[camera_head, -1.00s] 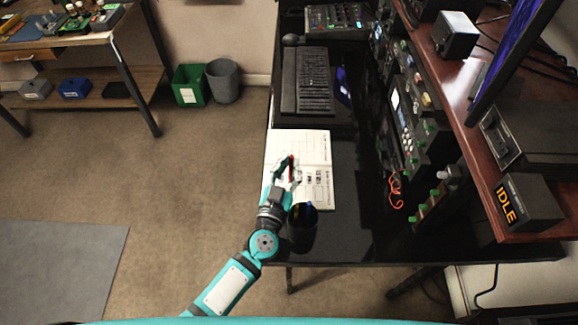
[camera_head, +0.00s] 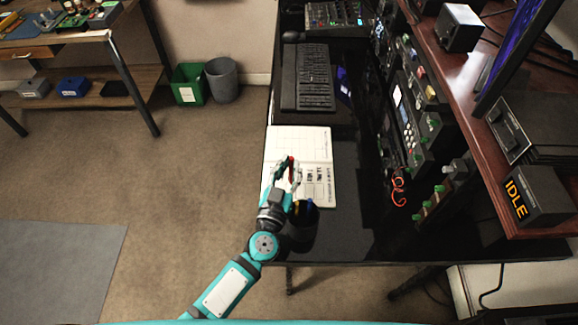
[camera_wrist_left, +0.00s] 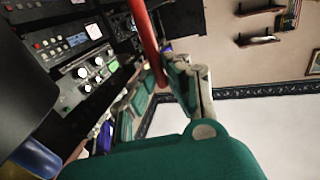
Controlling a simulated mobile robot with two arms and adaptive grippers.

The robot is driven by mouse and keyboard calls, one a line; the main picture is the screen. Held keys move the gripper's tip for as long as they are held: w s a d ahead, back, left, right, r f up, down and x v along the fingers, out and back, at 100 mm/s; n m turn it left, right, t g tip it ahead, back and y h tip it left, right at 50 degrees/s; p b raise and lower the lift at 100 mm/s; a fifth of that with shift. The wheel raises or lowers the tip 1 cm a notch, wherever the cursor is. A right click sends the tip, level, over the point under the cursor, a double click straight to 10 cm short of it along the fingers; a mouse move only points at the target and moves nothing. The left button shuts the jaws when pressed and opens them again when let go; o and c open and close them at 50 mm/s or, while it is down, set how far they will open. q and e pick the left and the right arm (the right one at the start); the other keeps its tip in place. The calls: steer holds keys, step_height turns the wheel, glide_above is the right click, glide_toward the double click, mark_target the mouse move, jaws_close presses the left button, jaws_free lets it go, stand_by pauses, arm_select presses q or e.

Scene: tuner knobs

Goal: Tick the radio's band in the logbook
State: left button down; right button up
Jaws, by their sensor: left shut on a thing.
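The open logbook (camera_head: 313,143) lies on the black desk, with printed lines and dark marks on its pages. My left gripper (camera_head: 290,170) is over the logbook's near left part and hides some of it. It is shut on a red pen (camera_head: 291,162), which also shows in the left wrist view (camera_wrist_left: 147,38), between the fingers (camera_wrist_left: 165,82). I cannot tell whether the pen's tip touches the page. A radio unit (camera_head: 407,105) with a pale screen and knobs stands right of the desk's clear strip. My right gripper is not in view.
A dark pen cup (camera_head: 302,234) with pens stands close beside my left wrist, at the logbook's near edge. A black keyboard (camera_head: 306,80) lies behind the logbook. An orange cable (camera_head: 398,190) and a box reading IDLE (camera_head: 528,200) are to the right. The desk right of the logbook is clear.

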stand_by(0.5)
arm_select(q)
steer(key=shift+f+b, duration=0.3)
steer(key=shift+f, duration=0.2)
stand_by(0.7)
steer(key=shift+s+a+p, duration=0.4)
steer(key=shift+a+p, duration=0.05)
steer(key=shift+p, duration=0.3)
steer(key=shift+s+d+p, duration=0.75)
steer(key=shift+s+p, duration=0.2)
steer(key=shift+p, duration=0.25)
stand_by(0.8)
steer(key=shift+r, duration=0.15)
step_height(320, 180, up, 6)
steer(key=p, duration=0.6)
